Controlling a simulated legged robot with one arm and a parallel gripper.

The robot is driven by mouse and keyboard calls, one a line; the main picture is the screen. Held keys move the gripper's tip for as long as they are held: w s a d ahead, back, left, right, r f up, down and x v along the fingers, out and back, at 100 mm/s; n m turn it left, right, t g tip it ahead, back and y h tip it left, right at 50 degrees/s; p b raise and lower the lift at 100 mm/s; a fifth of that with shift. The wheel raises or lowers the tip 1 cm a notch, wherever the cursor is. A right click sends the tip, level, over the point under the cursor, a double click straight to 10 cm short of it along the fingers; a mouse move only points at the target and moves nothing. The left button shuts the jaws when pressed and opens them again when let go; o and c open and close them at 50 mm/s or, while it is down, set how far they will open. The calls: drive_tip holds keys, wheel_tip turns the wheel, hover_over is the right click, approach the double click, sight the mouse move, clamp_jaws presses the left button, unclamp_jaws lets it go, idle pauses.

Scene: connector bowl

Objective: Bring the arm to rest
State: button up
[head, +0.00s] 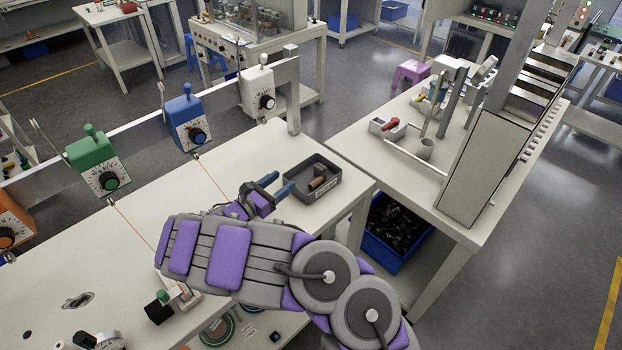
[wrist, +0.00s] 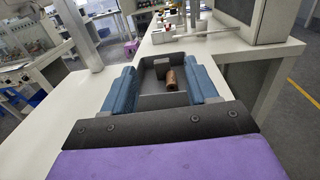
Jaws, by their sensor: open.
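My gripper (head: 277,186) is at the end of my purple and grey arm, low over the right part of the white workbench (head: 262,150). Its two blue fingers are apart with nothing between them; the wrist view shows the open gripper (wrist: 165,88) too. A dark grey bowl-like tray (head: 329,190) stands just beyond the fingertips, near the bench's right corner. A brown cylindrical connector (head: 318,182) lies inside it. In the wrist view the connector (wrist: 171,79) shows in the tray (wrist: 150,73), framed by the fingers. I cannot tell whether the fingers touch the tray.
Green (head: 98,162), blue (head: 187,120) and white (head: 258,90) dial boxes hang on a rail along the bench's far side, with thin wires below. A second table (head: 385,155) with a tall metal machine stands right. A blue bin (head: 400,240) sits below.

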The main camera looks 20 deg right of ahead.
drive_tip(key=shift+v, duration=0.9)
drive_tip(key=s+d+r+m+g+y, duration=0.1)
drive_tip(key=s+d+r+m+g, duration=1)
drive_tip(key=s+d+r, duration=0.35)
drive_tip(key=s+r+m+y, duration=0.2)
drive_tip(key=s+m+y, duration=0.35)
drive_tip(key=s, duration=0.55)
drive_tip(key=s+a+f+m+t+y, duration=0.2)
drive_tip(key=s+a+m+y, duration=0.4)
drive_tip(key=s+a+y, duration=0.4)
drive_tip(key=s+a, duration=0.6)
drive_tip(key=s, duration=0.1)
drive_tip(key=shift+s+a+f, duration=0.2)
drive_tip(key=shift+s+a, duration=0.1)
drive_tip(key=shift+a, duration=0.1)
